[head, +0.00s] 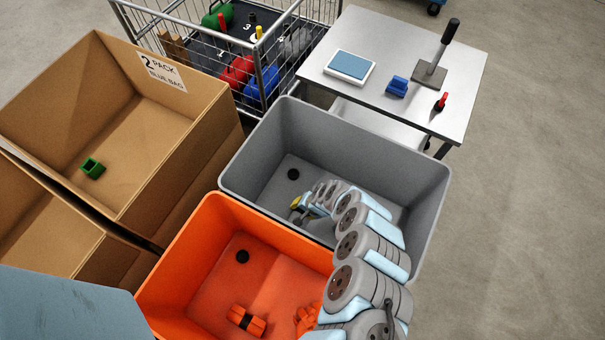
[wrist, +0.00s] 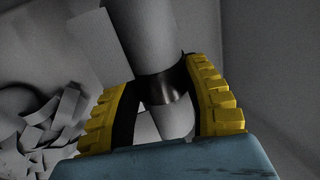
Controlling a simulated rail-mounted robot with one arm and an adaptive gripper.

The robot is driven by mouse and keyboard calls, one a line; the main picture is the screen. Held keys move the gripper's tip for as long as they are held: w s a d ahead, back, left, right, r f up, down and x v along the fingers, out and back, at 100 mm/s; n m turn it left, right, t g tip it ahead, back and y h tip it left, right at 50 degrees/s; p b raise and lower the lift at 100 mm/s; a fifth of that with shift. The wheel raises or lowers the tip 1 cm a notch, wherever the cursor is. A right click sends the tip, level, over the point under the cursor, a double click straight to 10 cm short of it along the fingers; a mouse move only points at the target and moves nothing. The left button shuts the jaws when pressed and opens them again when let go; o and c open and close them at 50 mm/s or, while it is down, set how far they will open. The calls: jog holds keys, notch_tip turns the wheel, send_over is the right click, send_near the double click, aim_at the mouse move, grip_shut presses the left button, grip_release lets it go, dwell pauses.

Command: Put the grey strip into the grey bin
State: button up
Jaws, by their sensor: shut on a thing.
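The grey bin (head: 345,143) stands in the middle of the head view, with a black disc on its floor near the left. My gripper (head: 300,208) reaches down inside this bin. In the wrist view my gripper (wrist: 157,78) has its yellow ribbed fingers closed around a grey rounded piece (wrist: 175,118), seemingly the grey strip, with a shiny dark band across it. Its full shape is hidden by the fingers and my blue gripper body. In the head view my arm hides the held piece.
An orange bin (head: 207,212) with orange pieces adjoins the front left. A cardboard box (head: 205,130) holding a green part stands left. Behind are a wire cart (head: 270,50) and a table (head: 455,82) with tools. Grey curled scraps (wrist: 45,120) lie left in the wrist view.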

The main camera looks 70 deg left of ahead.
notch_tip(320, 180, down, 11)
jog(key=b, duration=0.4)
dwell(0.4)
jog(key=shift+f+b, duration=0.6)
jog(key=shift+b, duration=0.05)
jog(key=o, duration=1.2)
jog(key=shift+r+p, duration=0.5)
jog(key=shift+r, duration=0.15)
jog(key=p+v, duration=0.5)
jog(key=v, duration=0.7)
